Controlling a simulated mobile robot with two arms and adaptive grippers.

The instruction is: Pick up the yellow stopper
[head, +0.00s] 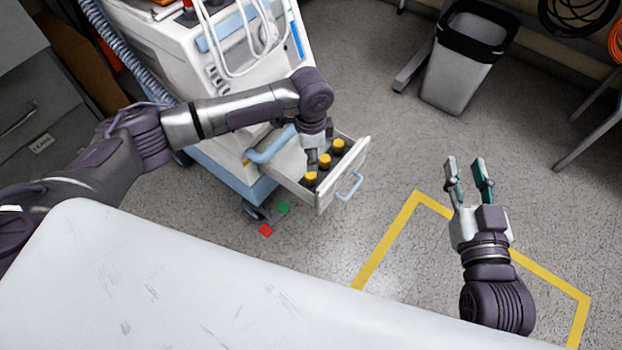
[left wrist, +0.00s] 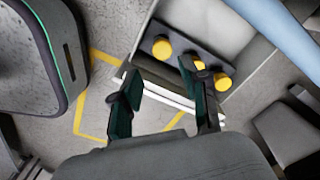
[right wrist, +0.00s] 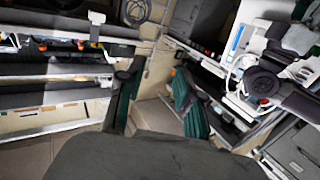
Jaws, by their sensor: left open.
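Three yellow stoppers stand in a row in the open drawer (head: 322,196) of the white and blue cart: a near one (head: 310,179), a middle one (head: 325,160) and a far one (head: 338,145). They also show in the left wrist view, one left (left wrist: 161,47), one in the middle (left wrist: 198,63), one right (left wrist: 222,82). My left gripper (left wrist: 161,78) points down over the drawer, open and empty. One finger overlaps the middle stopper there; contact cannot be told. My right gripper (head: 464,165) is open and empty, over the floor at right, away from the stoppers.
The cart (head: 225,95) stands behind the drawer, and a blue drawer handle (head: 349,187) juts out in front. A white tabletop (head: 170,275) fills the foreground. A grey bin (head: 462,75) is at back right. Open floor lies between drawer and right gripper.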

